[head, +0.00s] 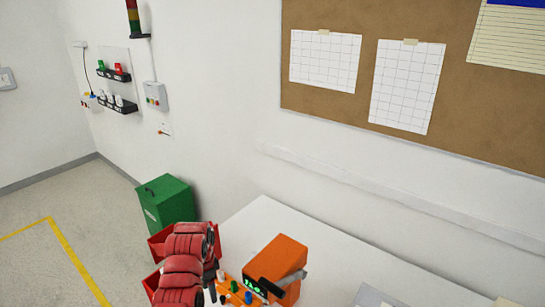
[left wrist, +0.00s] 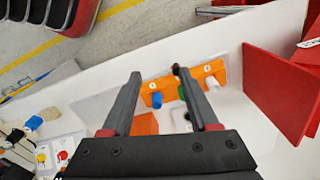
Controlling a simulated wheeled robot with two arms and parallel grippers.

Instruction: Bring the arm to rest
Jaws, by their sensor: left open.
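An orange panel (left wrist: 168,84) on the white table carries a blue knob (left wrist: 157,99), a green knob (left wrist: 182,92) and a white knob (left wrist: 212,84). The head view also shows the green knob (head: 235,286) and the blue knob (head: 248,297). My left gripper (head: 283,283) is near the front of an orange box with a green display. In the left wrist view its two grey fingers (left wrist: 164,85) are spread with nothing held between them. The red links of my left arm (head: 182,266) come in from the lower left. My right gripper is not in view.
The orange box (head: 277,255) stands beside the panel. A red bin (left wrist: 285,85) and a green bin (head: 166,202) are to the sides. The wall holds a corkboard (head: 400,55). The table's back (head: 270,215) is clear.

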